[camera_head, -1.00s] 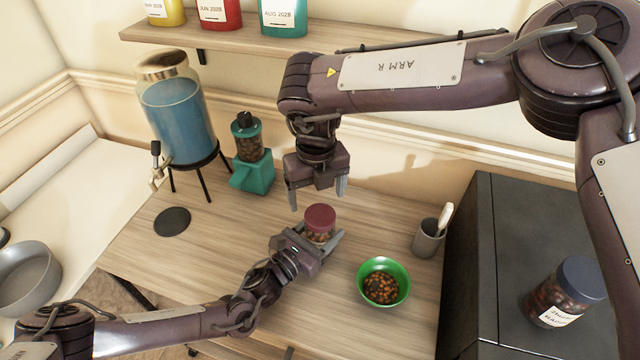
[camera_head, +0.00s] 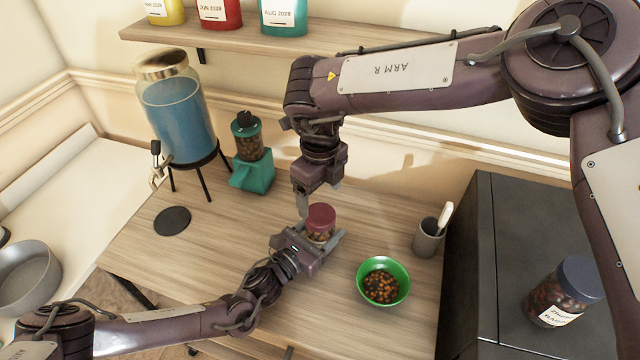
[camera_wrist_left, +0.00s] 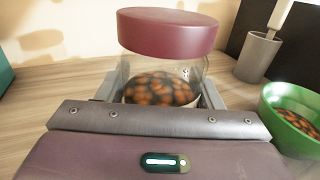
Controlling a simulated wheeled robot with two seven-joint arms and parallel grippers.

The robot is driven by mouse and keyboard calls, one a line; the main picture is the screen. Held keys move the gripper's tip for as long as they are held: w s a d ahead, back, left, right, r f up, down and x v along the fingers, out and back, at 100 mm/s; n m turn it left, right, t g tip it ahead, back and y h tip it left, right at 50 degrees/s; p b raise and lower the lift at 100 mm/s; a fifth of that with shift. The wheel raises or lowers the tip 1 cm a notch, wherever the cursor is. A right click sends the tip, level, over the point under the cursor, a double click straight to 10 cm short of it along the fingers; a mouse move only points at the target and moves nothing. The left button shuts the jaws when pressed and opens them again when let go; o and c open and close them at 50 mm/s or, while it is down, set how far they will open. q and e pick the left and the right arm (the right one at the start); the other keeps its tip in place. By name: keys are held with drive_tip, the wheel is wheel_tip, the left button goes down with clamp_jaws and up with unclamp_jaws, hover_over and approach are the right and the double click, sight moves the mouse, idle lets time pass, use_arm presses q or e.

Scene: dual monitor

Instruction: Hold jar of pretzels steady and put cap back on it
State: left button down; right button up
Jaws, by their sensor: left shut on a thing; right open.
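The jar of pretzels (camera_head: 319,234) stands upright on the wooden table. It is clear with brown contents, and also shows in the left wrist view (camera_wrist_left: 160,88). The dark red cap (camera_head: 321,215) sits on top of the jar; in the left wrist view the cap (camera_wrist_left: 167,31) looks level. I cannot tell whether it is screwed tight. My left gripper (camera_head: 322,246) is shut on the jar's body from the front. My right gripper (camera_head: 318,199) is open, pointing down just behind and above the cap, apart from or barely touching it; its far finger is partly hidden.
A green bowl (camera_head: 383,266) of brown bits stands right of the jar. A grey cup (camera_head: 429,238) and a black cabinet (camera_head: 500,240) are further right. A teal dispenser (camera_head: 252,172) and a blue drink dispenser (camera_head: 180,115) stand at the back left. The table's left part is mostly clear.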

sight(320, 214)
wheel_tip(320, 214, down, 6)
drive_tip(key=shift+r, duration=0.1)
idle(0.4)
drive_tip(key=c, duration=1)
drive_tip(key=m, duration=0.5)
drive_tip(key=shift+a, duration=0.1)
drive_tip(key=m, duration=0.5)
drive_tip(key=shift+m, duration=0.4)
drive_tip(key=m, duration=0.5)
drive_tip(key=shift+m, duration=0.3)
drive_tip(key=m, duration=0.6)
drive_tip(key=o, duration=1.2)
drive_tip(key=shift+c, duration=0.2)
